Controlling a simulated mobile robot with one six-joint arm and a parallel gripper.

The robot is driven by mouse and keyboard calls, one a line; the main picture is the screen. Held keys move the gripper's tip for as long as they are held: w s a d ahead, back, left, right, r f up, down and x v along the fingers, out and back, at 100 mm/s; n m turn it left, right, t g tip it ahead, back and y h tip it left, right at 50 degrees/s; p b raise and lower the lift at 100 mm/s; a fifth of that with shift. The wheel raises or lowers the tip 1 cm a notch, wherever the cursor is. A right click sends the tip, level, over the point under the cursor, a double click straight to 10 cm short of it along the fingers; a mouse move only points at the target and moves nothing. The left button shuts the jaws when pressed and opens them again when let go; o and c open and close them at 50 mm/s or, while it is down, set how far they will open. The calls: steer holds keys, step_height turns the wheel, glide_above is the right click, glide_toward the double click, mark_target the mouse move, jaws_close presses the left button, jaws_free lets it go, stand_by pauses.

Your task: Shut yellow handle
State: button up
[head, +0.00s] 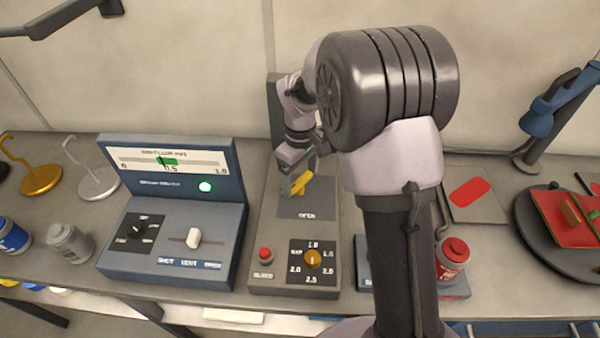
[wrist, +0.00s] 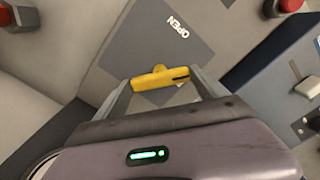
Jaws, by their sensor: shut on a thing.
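The yellow handle (head: 301,183) sits on the grey panel (head: 290,210) of the middle device, above the word OPEN. In the wrist view the yellow handle (wrist: 160,79) lies crosswise between the two fingers of my gripper (wrist: 158,82). My gripper (head: 298,172) is shut on the handle, with a fingertip at each end of it. In the head view my arm hides part of the device behind the handle.
Left of the handle stands a blue console (head: 170,250) with a lit green lamp and a white slider. A red button (head: 265,254) and an orange knob (head: 312,259) sit on the front of the middle device. A red can (head: 453,257) stands right of my arm.

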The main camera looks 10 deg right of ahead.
mark_target(300, 180)
steer(key=m, duration=0.5)
steer(key=shift+m+p, duration=0.3)
steer(key=shift+p, duration=0.1)
steer(key=m, duration=0.4)
steer(key=shift+m, duration=0.6)
steer(key=o, duration=1.3)
step_height(300, 180, up, 17)
steer(key=p, duration=0.5)
steer(key=shift+r+p, duration=0.2)
steer(key=shift+p, duration=0.2)
